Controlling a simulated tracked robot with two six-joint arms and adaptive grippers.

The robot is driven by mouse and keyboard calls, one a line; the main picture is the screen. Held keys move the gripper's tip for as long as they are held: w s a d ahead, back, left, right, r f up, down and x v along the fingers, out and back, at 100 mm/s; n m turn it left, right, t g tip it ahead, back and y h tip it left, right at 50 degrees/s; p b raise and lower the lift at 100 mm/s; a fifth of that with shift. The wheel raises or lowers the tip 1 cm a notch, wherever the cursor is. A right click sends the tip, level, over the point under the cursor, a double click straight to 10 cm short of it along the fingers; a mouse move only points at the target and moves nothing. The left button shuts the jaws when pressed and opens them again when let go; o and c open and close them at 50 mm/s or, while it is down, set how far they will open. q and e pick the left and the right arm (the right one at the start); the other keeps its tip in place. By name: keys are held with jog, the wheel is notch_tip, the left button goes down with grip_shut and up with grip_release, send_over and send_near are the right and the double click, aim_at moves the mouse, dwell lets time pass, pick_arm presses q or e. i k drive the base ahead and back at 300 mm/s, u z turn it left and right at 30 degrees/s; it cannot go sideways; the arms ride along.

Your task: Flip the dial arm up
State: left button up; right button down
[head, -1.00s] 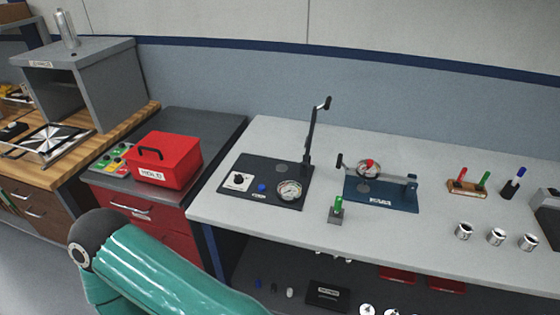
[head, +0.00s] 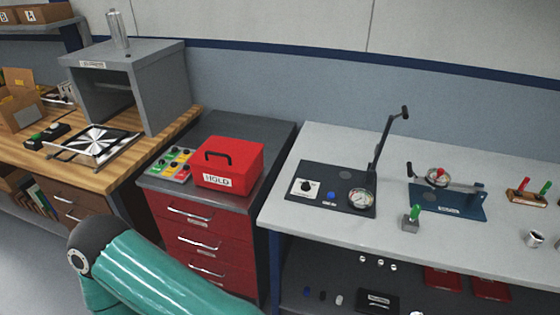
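A blue fixture (head: 455,205) stands on the light grey bench at the right. Its dial arm (head: 458,184) lies down, roughly level, across the fixture from a post at its right end. A round dial with a red centre (head: 437,177) sits on the arm, and a dark handle (head: 409,169) stands up at the left end. My teal arm enters at the lower left, well away from the fixture; which arm it is cannot be told. Neither gripper is in view.
Left of the fixture, a black panel (head: 322,196) carries a knob, a gauge (head: 361,199) and an upright black lever (head: 385,145). A small block with a green pin (head: 412,219) stands at the front. A red HOLD box (head: 229,164) sits on the dark cabinet. Bare bench (head: 335,145) shows behind the panel.

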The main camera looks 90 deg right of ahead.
aim_at(443, 181)
jog(key=u, duration=0.15)
jog(key=i, duration=0.3)
jog(key=z, duration=3)
jog(key=i, duration=0.6)
jog(key=u, duration=0.1)
jog(key=k, duration=0.55)
jog(key=z, duration=0.1)
jog(key=i, duration=0.2)
jog(key=z, duration=0.1)
